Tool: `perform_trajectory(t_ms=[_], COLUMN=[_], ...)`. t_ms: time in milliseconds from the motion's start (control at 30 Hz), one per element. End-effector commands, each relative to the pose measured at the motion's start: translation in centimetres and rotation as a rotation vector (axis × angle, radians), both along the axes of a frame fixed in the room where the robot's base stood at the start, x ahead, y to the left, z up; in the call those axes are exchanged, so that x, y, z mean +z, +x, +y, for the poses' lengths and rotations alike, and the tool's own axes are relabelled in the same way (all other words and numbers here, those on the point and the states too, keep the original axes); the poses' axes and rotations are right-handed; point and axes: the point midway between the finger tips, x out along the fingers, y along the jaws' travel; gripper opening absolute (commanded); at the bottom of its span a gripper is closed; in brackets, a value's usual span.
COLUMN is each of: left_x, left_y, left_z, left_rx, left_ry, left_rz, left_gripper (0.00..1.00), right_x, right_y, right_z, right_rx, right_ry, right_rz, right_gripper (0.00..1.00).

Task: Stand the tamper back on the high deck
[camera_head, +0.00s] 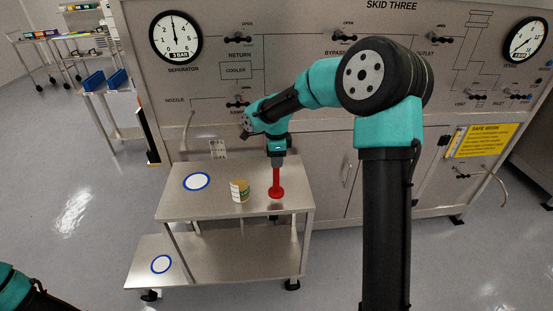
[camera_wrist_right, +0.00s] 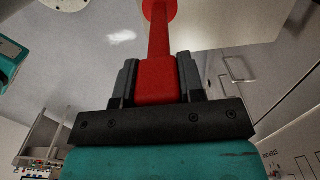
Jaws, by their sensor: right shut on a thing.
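The red tamper (camera_head: 276,183) hangs upright, wide foot down, over the right part of the high deck (camera_head: 215,208) of a steel cart. I cannot tell whether its foot touches the deck. My right gripper (camera_head: 277,156) is shut on the tamper's upper end from above. In the right wrist view the gripper's fingers (camera_wrist_right: 156,85) clasp the red handle (camera_wrist_right: 155,72) on both sides, and the foot (camera_wrist_right: 159,10) is cut by the top edge. A blue-rimmed white disc mark (camera_head: 197,181) lies bare on the deck's left part. My left gripper is out of view.
A labelled can (camera_head: 240,190) stands on the high deck between the disc mark and the tamper. The cart's low shelf (camera_head: 225,262) carries another blue-rimmed mark (camera_head: 161,263). The skid panel (camera_head: 300,80), with gauges and valve handles, rises close behind the cart.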

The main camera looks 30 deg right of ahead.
Motion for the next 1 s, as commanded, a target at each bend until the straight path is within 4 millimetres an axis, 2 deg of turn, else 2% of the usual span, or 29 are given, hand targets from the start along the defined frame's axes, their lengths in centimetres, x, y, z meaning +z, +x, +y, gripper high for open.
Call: perform_trajectory(t_ms=[100, 267, 733, 1000], left_x=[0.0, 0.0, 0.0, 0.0], left_y=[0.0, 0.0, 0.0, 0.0], left_z=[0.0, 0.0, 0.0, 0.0], left_rx=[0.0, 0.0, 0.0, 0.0], left_ry=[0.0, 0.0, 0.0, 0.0], left_rz=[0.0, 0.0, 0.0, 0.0], left_gripper=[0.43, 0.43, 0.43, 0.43], right_x=[-0.2, -0.4, -0.4, -3.7], right_y=[2.1, 3.6, 4.4, 4.4], right_z=[-1.3, -2.2, -2.7, -2.7], right_rx=[-0.003, -0.002, -0.002, 0.0], right_ry=[0.0, 0.0, 0.0, -0.001], right_rz=[-0.002, -0.002, -0.001, 0.0], right_gripper=[0.0, 0.0, 0.0, 0.0])
